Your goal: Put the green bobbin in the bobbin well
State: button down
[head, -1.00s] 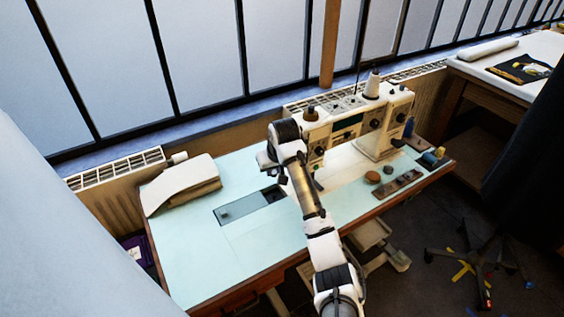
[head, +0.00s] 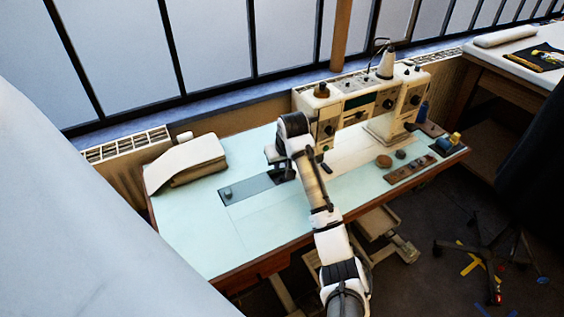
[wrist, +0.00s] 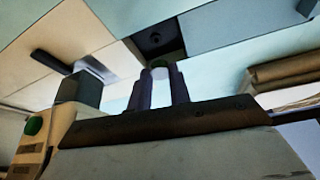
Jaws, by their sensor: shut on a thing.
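In the wrist view my gripper (wrist: 160,78) is shut on the green bobbin (wrist: 160,65); its green top shows between the two dark fingers. Beyond the fingertips is the dark bobbin well (wrist: 156,38), a square recess in the pale machine bed. The bobbin looks clear of it, but I cannot tell the gap. In the head view my gripper (head: 277,158) is over the right end of the grey slide plate (head: 240,189), by the machine; the arm hides the bobbin and most of the well there.
The sewing machine (head: 345,108) stands just right of my gripper. A folded cloth (head: 186,163) lies at the table's back left. A wooden strip (head: 410,168), small round pieces and a spool (head: 447,143) lie at the right. The front left of the table (head: 215,245) is clear.

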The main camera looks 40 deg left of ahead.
aim_at(282, 170)
jog(key=shift+f+b, duration=1.9)
jog(key=shift+f, duration=0.05)
jog(key=shift+p, duration=0.35)
jog(key=shift+f, duration=0.2)
jog(key=shift+d+f+p, duration=0.1)
jog(key=shift+f+p, duration=0.05)
jog(key=shift+p, duration=0.25)
jog(key=c, duration=1.2)
grip_release()
jog(key=shift+s, duration=0.1)
